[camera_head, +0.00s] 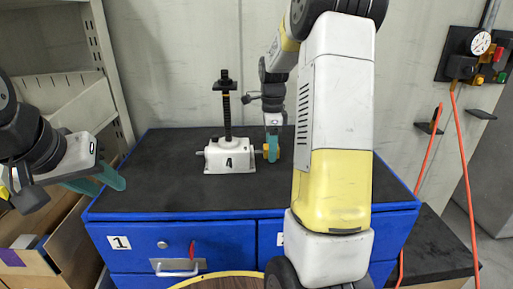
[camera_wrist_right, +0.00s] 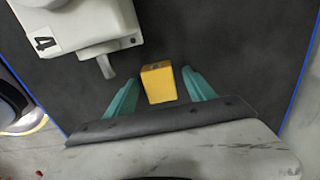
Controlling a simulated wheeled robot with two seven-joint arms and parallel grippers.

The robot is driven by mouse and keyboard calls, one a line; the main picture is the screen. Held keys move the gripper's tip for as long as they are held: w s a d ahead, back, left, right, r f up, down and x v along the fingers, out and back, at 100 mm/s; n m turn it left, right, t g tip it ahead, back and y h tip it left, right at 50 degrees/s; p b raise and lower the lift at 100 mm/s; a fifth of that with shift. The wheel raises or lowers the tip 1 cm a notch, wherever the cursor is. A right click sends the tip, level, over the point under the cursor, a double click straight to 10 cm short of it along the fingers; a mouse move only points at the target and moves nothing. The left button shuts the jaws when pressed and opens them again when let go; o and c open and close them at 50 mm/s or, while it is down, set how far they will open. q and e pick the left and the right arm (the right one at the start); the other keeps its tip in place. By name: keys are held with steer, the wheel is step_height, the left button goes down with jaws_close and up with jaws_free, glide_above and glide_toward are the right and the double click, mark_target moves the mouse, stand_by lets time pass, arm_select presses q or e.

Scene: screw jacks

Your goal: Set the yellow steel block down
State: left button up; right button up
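The yellow steel block (camera_wrist_right: 158,83) lies between the teal fingers of my right gripper (camera_wrist_right: 160,88) in the right wrist view. A dark gap shows on each side of the block, so the gripper is open around it. In the head view the block (camera_head: 266,151) shows at the right end of the white screw jack numbered 4 (camera_head: 229,156), partly behind a teal finger of my right gripper (camera_head: 272,148). The block appears to rest on the black bench top. My left gripper (camera_head: 112,184) is open and empty at the left, near the bench's left edge.
The blue bench's black top (camera_head: 180,190) is clear in front of the jack. The jack's short shaft (camera_wrist_right: 106,67) points toward the block's side of the bench. A cardboard box (camera_head: 60,255) stands at the lower left. A gauge panel (camera_head: 480,50) hangs on the right wall.

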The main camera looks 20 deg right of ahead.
jaws_close()
